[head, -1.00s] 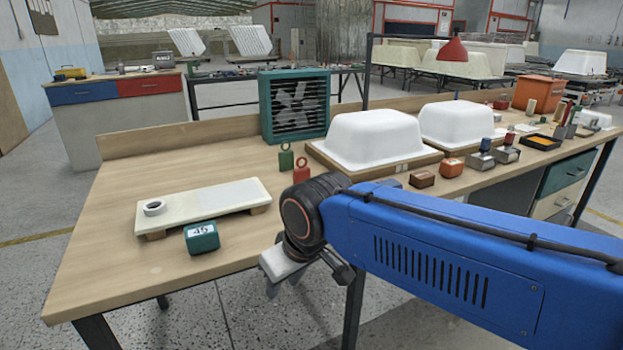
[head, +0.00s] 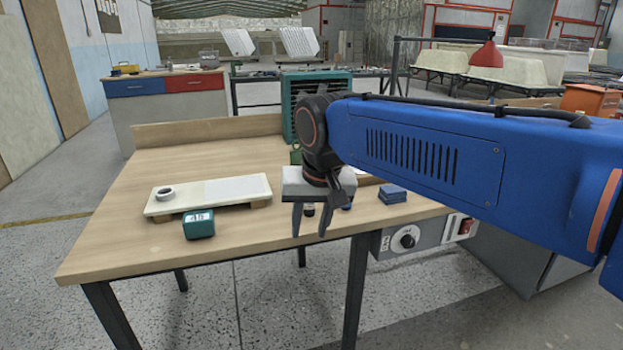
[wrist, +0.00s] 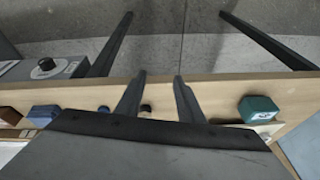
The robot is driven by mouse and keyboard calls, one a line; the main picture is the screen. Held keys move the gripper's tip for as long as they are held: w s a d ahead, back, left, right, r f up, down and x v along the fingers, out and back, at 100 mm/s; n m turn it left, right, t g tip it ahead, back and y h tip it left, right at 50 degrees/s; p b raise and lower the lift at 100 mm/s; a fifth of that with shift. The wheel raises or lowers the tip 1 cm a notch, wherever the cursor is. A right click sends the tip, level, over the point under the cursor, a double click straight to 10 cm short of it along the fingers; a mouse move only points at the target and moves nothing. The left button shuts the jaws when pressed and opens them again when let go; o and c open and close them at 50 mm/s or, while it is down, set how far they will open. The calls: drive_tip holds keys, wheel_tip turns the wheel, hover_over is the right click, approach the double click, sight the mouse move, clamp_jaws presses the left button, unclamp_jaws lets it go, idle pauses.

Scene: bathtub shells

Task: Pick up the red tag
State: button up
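The red tag is not visible now; my arm hides the area beside the green tag (head: 296,155), which shows only in part. My gripper (head: 310,228) hangs over the front edge of the workbench (head: 150,240), fingers pointing down. Its two fingers are apart with nothing seen held between them. In the wrist view the gripper (wrist: 160,76) also shows open. No red tag can be made out in the wrist view.
A teal block (head: 199,224) and a white board (head: 235,191) with a tape roll (head: 165,193) stand left of my gripper. A blue block (head: 392,194) lies to its right. A teal fan unit (head: 290,108) stands behind. The left bench top is mostly clear.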

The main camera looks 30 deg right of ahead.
drive_tip(key=w+d+r+m+g, duration=0.1)
drive_tip(key=w+d+r+m, duration=0.4)
drive_tip(key=w, duration=0.3)
drive_tip(key=w+d+r+m+g+h, duration=0.1)
drive_tip(key=w+d+r+m+g, duration=0.15)
drive_tip(key=w+r+m, duration=0.45)
drive_tip(key=w+d+r+m+g, duration=0.1)
drive_tip(key=w+d+r+m, duration=0.35)
drive_tip(key=w, duration=0.35)
drive_tip(key=f, duration=0.7)
drive_tip(key=d+f, duration=0.1)
drive_tip(key=f, duration=0.2)
drive_tip(key=shift+s+f, duration=0.15)
drive_tip(key=shift+f, duration=0.1)
drive_tip(key=shift+d+f, duration=0.2)
drive_tip(key=shift+f, duration=1.25)
drive_tip(key=shift+d+f, duration=0.15)
drive_tip(key=shift+f, duration=1.3)
clamp_jaws()
